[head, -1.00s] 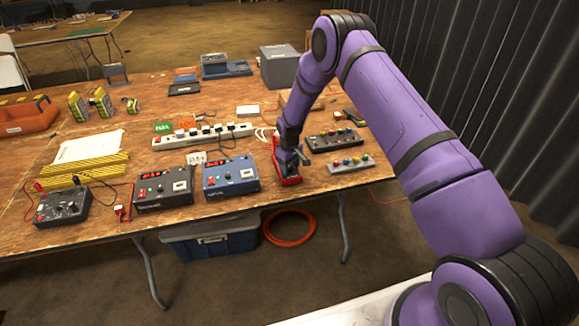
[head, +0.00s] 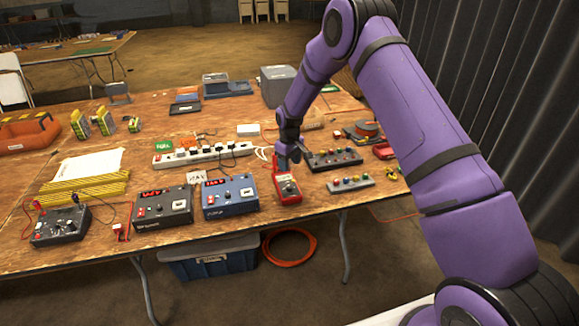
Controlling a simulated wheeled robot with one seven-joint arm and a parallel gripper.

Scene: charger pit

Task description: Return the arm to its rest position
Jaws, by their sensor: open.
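My gripper (head: 291,160) hangs at the end of my purple arm (head: 415,110) over the front right part of the wooden table (head: 90,240). It points down, open and empty as far as I can see, just behind and above a red multimeter (head: 287,188). The multimeter lies on the table to the right of a blue charger box (head: 229,196). The arm is bent high, its elbow at the top of the view. I cannot tell whether the fingertips touch anything.
A dark button box (head: 333,159) and a grey one (head: 350,183) stand close right of my gripper. A white power strip (head: 203,154) lies to the left. A grey bin (head: 278,86) is at the back. A corrugated wall (head: 500,90) rises at the right.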

